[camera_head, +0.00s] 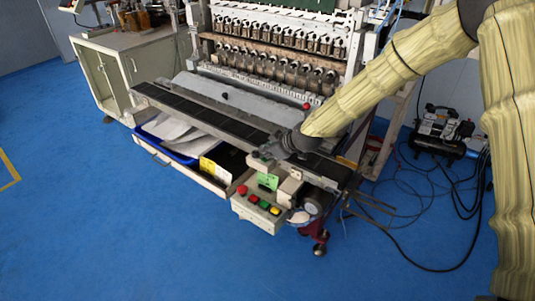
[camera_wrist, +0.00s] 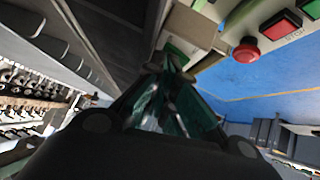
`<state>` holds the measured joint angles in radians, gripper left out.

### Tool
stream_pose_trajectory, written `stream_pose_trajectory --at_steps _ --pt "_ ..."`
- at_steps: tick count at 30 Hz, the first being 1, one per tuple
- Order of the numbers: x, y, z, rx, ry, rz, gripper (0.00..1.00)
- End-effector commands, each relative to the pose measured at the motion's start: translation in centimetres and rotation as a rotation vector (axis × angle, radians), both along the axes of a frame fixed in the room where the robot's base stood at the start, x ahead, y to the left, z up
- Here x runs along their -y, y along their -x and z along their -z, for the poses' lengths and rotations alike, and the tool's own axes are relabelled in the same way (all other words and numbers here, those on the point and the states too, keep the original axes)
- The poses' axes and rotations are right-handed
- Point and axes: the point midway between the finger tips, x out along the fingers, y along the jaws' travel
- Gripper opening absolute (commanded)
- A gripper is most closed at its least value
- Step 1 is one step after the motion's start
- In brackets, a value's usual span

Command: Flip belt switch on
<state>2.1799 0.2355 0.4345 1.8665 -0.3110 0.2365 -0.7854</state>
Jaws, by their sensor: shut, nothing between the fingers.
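The control box (camera_head: 258,208) sits at the near end of the machine's dark belt (camera_head: 195,113). It bears a red mushroom button (camera_head: 242,190) and several coloured push buttons. In the wrist view the red mushroom button (camera_wrist: 246,50) and a square red button (camera_wrist: 282,24) show at upper right. My gripper (camera_head: 268,152) is over the belt's near end, just behind the box. In the wrist view my gripper (camera_wrist: 170,62) has its fingertips together and empty, close to a beige housing (camera_wrist: 190,28) and a green patch. I cannot make out the belt switch itself; the fingers may hide it.
The winder (camera_head: 275,50) with rows of spindles rises behind the belt. An open drawer with a blue tray (camera_head: 178,147) juts out below the belt. A cabinet (camera_head: 115,75) stands at left. Cables and a compressor (camera_head: 440,130) lie at right. The blue floor in front is clear.

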Motion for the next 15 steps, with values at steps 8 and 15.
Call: stream_pose_trajectory --at_steps 8,15 --pt "0.08 0.15 0.33 -0.004 0.002 0.000 0.00" --pt "-0.37 0.84 0.49 -0.008 0.004 -0.001 0.00"
